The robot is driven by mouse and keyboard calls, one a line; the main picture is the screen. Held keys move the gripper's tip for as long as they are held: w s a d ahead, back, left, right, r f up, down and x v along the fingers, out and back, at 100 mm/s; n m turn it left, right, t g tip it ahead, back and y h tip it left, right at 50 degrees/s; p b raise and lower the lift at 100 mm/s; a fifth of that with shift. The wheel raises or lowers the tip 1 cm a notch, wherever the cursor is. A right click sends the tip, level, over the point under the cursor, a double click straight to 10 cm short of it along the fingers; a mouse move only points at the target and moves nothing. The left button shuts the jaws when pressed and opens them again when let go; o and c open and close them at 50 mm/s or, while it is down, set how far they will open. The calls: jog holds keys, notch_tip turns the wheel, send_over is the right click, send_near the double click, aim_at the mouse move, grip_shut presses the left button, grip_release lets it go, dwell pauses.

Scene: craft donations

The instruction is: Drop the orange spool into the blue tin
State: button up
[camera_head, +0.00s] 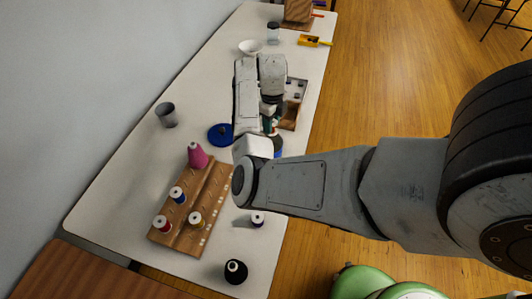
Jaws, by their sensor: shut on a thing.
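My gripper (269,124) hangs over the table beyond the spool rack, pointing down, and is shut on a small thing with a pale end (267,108). My arm and fingers hide most of this held thing, so its colour is hard to tell. No orange spool shows clearly elsewhere.
The table's left side is mostly clear.

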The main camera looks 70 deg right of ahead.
jog(key=shift+f+b, duration=0.35)
jog(key=shift+f, duration=0.4)
jog(key=o, duration=1.1)
notch_tip(320, 180, up, 11)
jog(key=b, duration=0.1)
jog(key=shift+s+f, duration=0.1)
jog(key=shift+f, duration=0.05)
